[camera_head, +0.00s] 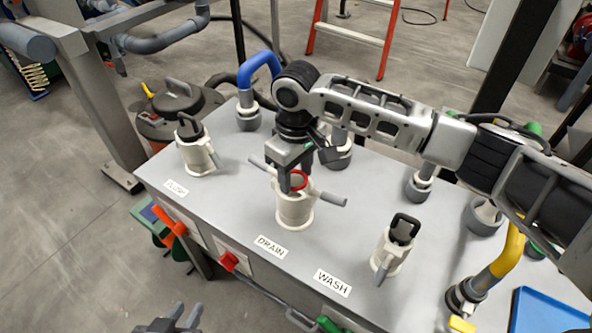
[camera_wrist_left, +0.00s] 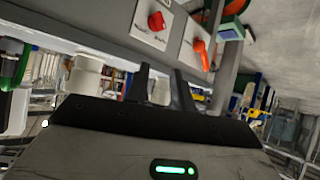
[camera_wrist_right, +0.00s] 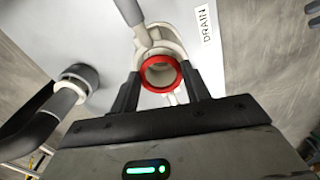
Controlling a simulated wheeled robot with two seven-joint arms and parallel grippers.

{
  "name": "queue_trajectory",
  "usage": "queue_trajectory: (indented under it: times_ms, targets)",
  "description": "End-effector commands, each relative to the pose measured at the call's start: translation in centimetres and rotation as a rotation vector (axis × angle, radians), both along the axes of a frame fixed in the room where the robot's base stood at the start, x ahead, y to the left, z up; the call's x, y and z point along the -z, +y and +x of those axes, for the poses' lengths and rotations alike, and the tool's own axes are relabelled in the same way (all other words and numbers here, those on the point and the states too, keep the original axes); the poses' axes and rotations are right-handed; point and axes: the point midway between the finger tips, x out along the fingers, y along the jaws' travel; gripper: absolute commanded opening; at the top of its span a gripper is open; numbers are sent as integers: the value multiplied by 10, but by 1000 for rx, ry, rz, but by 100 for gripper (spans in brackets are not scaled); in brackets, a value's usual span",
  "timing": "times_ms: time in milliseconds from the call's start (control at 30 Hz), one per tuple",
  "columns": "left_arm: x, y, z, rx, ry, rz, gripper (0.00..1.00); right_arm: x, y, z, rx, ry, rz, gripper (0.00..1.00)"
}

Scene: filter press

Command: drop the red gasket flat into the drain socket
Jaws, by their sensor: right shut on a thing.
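The red gasket (camera_head: 304,179) is a ring at the mouth of the cream drain socket (camera_head: 295,212), beside the DRAIN label. In the right wrist view the gasket (camera_wrist_right: 144,76) looks nearly face-on, with the socket (camera_wrist_right: 153,43) behind it. My right gripper (camera_head: 292,184) points down over the socket and is shut on the gasket, one finger on each side. I cannot tell whether the gasket touches the socket's rim. My left gripper (camera_head: 168,326) is at the bottom edge, away from the socket. Its fingers (camera_wrist_left: 162,88) stand apart with nothing between them.
The grey bench carries a cream fitting (camera_head: 198,158) at left and another (camera_head: 396,252) near the WASH label (camera_head: 332,283). Blue (camera_head: 260,68) and yellow (camera_head: 508,250) pipes rise near its edges. Grey handles stick out beside the drain socket. A blue tray (camera_head: 548,312) lies at lower right.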

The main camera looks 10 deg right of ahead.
Motion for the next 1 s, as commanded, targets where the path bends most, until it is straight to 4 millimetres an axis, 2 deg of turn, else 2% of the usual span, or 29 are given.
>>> queue_trajectory:
  times_ms: [33,133,167,567,700,1000]
  targets:
    - [-1,0,0,0,-1,0,24,0,0,0,0,0,0,39]
    - [-1,0,1,0,-3,-1,24,0,0,0,0,0,0,69]
    - [-1,0,1,0,-3,-1,24,0,0,0,0,0,0,72]
    - [0,1,1,1,-5,12,24,0,0,0,0,0,0,72]
    - [15,3,-3,6,23,31,24,-25,0,1,-2,-6,2,72]
    - [11,3,-2,6,14,28,24,-99,0,1,-1,-6,2,72]
